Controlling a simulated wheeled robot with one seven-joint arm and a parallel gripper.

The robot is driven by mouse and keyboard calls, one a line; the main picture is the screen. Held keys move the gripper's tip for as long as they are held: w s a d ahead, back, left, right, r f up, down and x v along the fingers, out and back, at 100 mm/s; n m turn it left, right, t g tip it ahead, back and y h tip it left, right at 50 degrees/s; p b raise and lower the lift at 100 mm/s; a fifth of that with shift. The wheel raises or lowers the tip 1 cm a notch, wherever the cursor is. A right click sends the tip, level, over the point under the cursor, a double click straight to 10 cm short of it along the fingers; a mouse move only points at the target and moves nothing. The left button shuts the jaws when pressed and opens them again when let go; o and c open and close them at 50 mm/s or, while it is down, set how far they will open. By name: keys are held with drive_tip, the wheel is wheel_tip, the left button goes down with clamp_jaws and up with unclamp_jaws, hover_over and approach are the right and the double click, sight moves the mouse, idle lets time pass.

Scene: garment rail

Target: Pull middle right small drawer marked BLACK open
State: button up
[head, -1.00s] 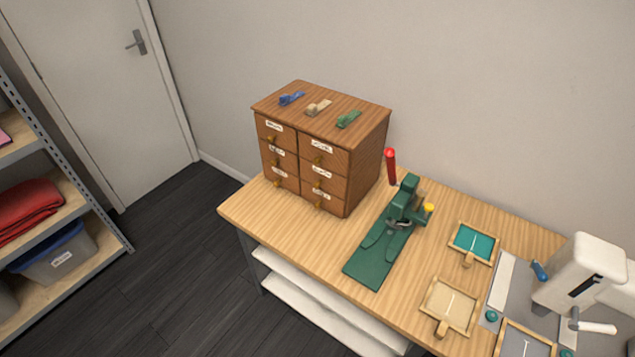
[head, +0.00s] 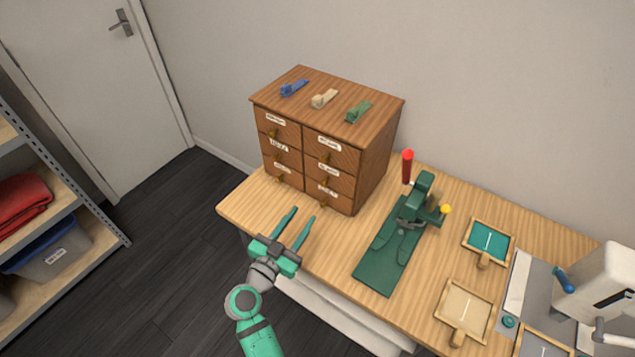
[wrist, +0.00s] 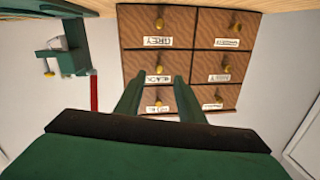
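The wooden drawer cabinet (head: 376,150) stands at the back left of the bench, with two columns of small drawers. The middle right drawer (head: 342,178) appears closed, with a white label and a small brass knob. My gripper (head: 302,214) is open and empty, in front of the cabinet near the bench's front edge. Its fingers also show in the wrist view (wrist: 158,82), pointing at that column, apart from the drawer.
Blue, cream and green clips (head: 358,111) lie on the cabinet top. A green press (head: 392,250) with a red handle (head: 407,167) stands to the cabinet's right. Small framed screens (head: 466,307) lie further right. Bare bench top lies in front of the cabinet.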

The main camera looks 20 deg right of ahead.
sight(323, 186)
drive_tip(key=shift+m+h, duration=0.3)
drive_tip(key=shift+m, duration=0.2)
drive_tip(key=x, duration=0.7)
drive_tip(key=r+x, duration=0.1)
drive_tip(key=x, duration=0.3)
drive_tip(key=shift+w+d, duration=0.15)
drive_tip(key=shift+w, duration=0.15)
drive_tip(key=shift+s, duration=0.1)
clamp_jaws()
